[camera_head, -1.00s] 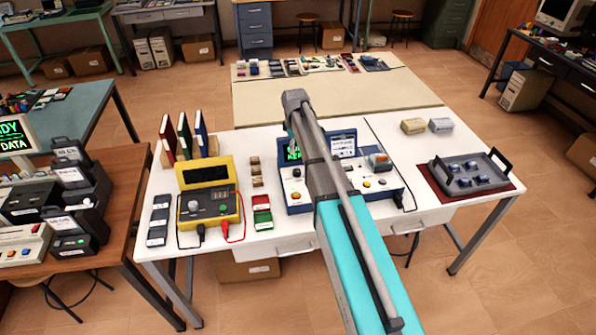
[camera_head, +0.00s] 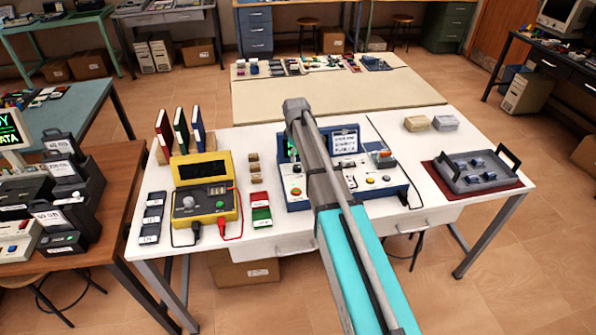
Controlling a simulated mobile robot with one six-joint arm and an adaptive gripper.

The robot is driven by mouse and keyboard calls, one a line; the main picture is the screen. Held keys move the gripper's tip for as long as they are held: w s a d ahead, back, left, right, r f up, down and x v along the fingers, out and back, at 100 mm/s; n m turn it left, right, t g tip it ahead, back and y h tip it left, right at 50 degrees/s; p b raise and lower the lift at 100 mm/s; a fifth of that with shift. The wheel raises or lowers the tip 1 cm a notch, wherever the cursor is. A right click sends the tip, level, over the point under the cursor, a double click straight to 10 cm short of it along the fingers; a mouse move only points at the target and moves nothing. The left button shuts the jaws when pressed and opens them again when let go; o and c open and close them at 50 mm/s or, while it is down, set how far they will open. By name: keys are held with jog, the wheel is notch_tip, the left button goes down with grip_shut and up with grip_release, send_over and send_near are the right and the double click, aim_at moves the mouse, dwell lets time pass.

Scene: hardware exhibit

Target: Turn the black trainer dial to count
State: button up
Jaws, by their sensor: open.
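The blue trainer (camera_head: 404,189) stands on the white table, just right of its middle. It has a sloped front panel with small coloured buttons, a green-lit screen at the left and a white label card (camera_head: 345,141) upright at the back. My arm crosses in front of the trainer and covers the middle of its panel and part of the screen. I cannot make out the black dial for certain; it may be behind my arm. My gripper is hidden beyond the far end of my arm, so its place relative to the dial does not show.
A yellow meter (camera_head: 181,214) with red and black leads stands left of the trainer. Books (camera_head: 181,137) stand behind it. A grey tray (camera_head: 462,183) lies on a dark red mat at the right. Two small blocks sit at the back right.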

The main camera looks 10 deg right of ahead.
aim_at(297, 167)
jog(key=shift+w+d+f+b, duration=0.1)
jog(key=shift+f+b, duration=1.4)
jog(key=shift+f, duration=0.15)
jog(key=shift+w+d+f+b, duration=0.1)
jog(key=shift+f+b, duration=1.4)
jog(key=shift+f, duration=0.15)
jog(key=shift+a, duration=0.1)
grip_shut()
